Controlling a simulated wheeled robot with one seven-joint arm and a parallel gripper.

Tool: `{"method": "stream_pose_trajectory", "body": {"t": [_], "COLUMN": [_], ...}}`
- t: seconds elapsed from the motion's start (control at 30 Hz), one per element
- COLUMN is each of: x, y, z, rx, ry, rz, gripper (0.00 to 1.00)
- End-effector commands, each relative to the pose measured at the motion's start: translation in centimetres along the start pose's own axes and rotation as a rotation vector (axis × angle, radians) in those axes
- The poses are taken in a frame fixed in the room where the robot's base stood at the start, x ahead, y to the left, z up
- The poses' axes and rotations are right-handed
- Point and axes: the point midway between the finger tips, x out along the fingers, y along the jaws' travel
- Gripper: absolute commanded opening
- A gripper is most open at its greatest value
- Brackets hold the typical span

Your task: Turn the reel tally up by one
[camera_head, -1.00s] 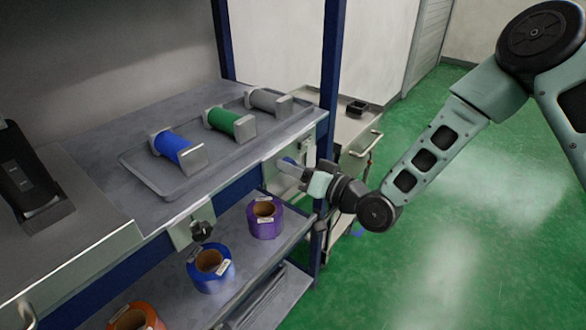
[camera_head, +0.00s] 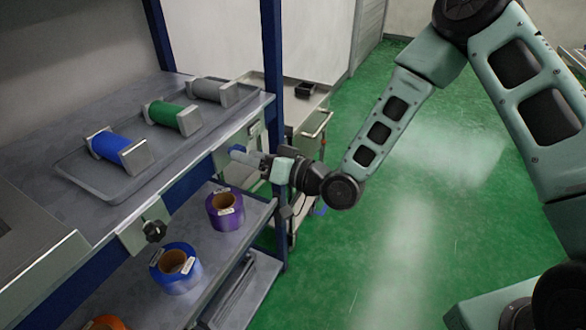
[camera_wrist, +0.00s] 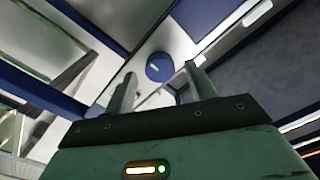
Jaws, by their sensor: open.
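A round blue knob (camera_wrist: 160,67) with a small white mark on its face shows in the wrist view, on a pale plate. In the head view the same blue knob (camera_head: 237,149) is partly hidden at the bench's front edge, on a light plate (camera_head: 226,157) near the blue post. My gripper (camera_wrist: 160,77) is open, with one finger on each side of the knob in the wrist view. I cannot tell whether the fingers touch it. In the head view my gripper (camera_head: 249,159) points left at the plate. No readable number shows.
A second plate with a black knob (camera_head: 154,230) sits farther left on the bench edge. A grey tray (camera_head: 85,185) holds blue, green and grey spools. Purple (camera_head: 224,210) and blue (camera_head: 176,268) rolls stand on the lower shelf. A cart (camera_head: 300,135) stands behind the blue post.

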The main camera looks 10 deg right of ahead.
Motion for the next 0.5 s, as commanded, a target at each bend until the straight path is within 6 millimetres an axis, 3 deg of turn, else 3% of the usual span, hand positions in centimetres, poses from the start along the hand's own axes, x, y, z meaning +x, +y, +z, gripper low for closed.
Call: {"method": "stream_pose_trajectory", "body": {"t": [0.5], "x": [-12.2], "y": [0.3], "z": [0.2], "rx": [0.002], "ry": [-0.001], "rz": [0.006], "gripper": [0.56]}}
